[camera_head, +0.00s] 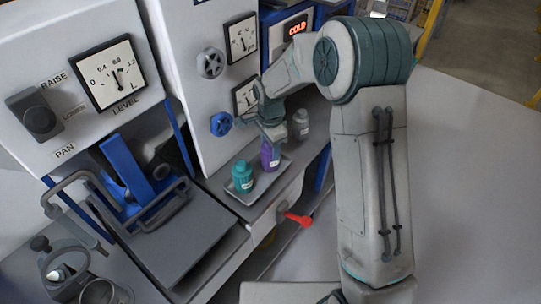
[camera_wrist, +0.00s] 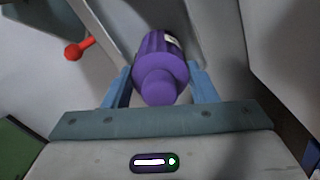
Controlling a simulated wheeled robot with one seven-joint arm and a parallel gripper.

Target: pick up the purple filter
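The purple filter (camera_head: 269,155) is a purple bottle shape with a pale label, standing upright in a small grey tray (camera_head: 246,198). In the wrist view the filter (camera_wrist: 161,62) shows its round cap toward the camera. My gripper (camera_head: 270,138) is at the top of the filter, reaching down from above. In the wrist view the two blue fingers of my gripper (camera_wrist: 160,80) stand on either side of the filter, close to its sides. I cannot tell whether they press on it.
A teal bottle (camera_head: 243,177) stands in the tray left of the filter, and a grey bottle (camera_head: 300,124) stands behind it to the right. A red-knobbed lever (camera_head: 297,218) sticks out below. The gauge panel (camera_head: 207,75) rises close behind.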

